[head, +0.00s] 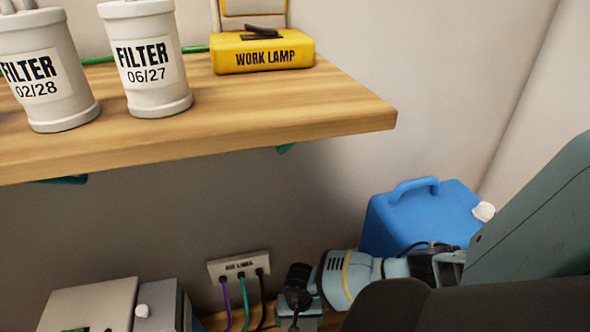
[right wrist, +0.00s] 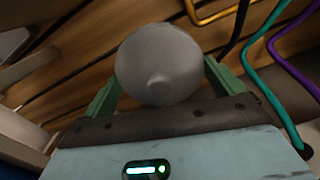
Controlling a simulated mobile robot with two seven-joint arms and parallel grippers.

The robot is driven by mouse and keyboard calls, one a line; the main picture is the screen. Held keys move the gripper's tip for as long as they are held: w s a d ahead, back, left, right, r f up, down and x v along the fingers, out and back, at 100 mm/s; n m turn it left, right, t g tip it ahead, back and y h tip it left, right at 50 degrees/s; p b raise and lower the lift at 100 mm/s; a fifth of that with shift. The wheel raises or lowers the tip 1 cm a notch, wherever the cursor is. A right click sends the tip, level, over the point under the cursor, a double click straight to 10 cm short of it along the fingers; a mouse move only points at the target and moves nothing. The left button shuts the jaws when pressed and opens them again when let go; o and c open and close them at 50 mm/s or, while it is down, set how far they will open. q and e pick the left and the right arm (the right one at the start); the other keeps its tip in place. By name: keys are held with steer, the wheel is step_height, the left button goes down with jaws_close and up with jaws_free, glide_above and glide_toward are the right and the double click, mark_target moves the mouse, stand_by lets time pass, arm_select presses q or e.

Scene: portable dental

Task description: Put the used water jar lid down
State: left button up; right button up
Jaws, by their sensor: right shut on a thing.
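A round grey lid (right wrist: 150,55) with a small raised knob sits between the green fingers of my right gripper (right wrist: 160,82) in the right wrist view. The gripper is shut on it, and wooden boards show behind it. In the head view my right gripper (head: 299,318) is low at the bottom edge, below the wall outlet, with its fingers and the lid out of the picture. The used water jar itself cannot be made out. My left gripper is not in view.
A wooden shelf (head: 330,112) holds filter canisters (head: 155,75) and a yellow work lamp case (head: 262,52). A wall outlet (head: 238,266) has purple, green and black cables close to my right gripper. A blue jug (head: 422,220) stands behind my right arm. Grey boxes (head: 88,305) stand lower left.

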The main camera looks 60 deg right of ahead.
mark_target(302, 331)
steer(key=shift+s+d+f, duration=0.35)
steer(key=shift+s+f, duration=0.05)
steer(key=shift+f, duration=0.05)
steer(key=shift+f+b, duration=0.4)
steer(key=shift+f, duration=0.15)
step_height(302, 331, down, 5)
steer(key=b, duration=0.3)
steer(key=shift+b, duration=0.3)
steer(key=shift+f, duration=0.15)
steer(key=shift+f+b, duration=1.6)
steer(key=shift+f, duration=0.15)
